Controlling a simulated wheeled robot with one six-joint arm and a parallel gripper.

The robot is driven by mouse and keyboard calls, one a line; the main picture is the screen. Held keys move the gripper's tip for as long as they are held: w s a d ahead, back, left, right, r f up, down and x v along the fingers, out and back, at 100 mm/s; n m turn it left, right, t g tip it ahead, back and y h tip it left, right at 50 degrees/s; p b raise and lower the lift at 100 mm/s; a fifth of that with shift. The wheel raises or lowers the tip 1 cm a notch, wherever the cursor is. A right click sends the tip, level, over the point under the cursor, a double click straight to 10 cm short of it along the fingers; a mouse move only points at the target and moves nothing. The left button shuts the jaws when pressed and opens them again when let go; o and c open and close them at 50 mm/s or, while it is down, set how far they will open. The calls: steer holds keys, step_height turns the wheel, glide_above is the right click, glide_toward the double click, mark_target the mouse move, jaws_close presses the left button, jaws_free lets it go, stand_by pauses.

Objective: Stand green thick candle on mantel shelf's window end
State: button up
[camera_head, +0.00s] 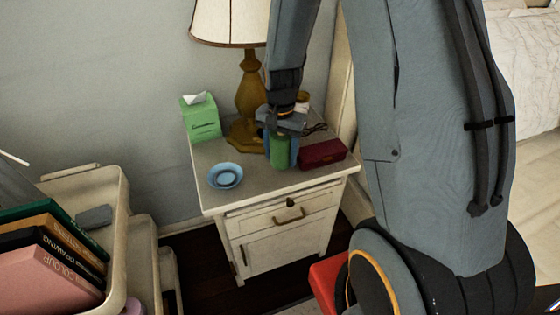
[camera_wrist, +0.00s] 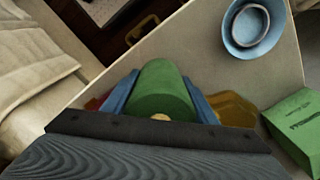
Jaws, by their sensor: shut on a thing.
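The green thick candle (camera_head: 279,150) is upright at the nightstand, between the blue fingers of my gripper (camera_head: 282,148). In the wrist view the candle (camera_wrist: 161,92) fills the space between the two fingers of my gripper (camera_wrist: 161,98), which are shut on it. I cannot tell whether the candle's base touches the nightstand top. The mantel shelf and the window are not in view.
The nightstand (camera_head: 240,196) bears a lamp (camera_head: 250,95), a green tissue box (camera_head: 201,118), a blue dish (camera_head: 225,176) and a dark red case (camera_head: 322,153), close around my gripper. A cart with books (camera_head: 50,250) stands at left. The bed (camera_head: 535,60) is at right.

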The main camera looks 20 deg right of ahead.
mark_target(281, 162)
step_height(281, 162, down, 2)
steer(key=shift+f, duration=0.25)
steer(key=shift+w+f+p, duration=0.2)
steer(key=shift+f+p, duration=0.15)
steer(key=shift+f, duration=0.25)
steer(key=o, duration=1.2)
steer(key=shift+f, duration=0.15)
steer(key=shift+c, duration=0.2)
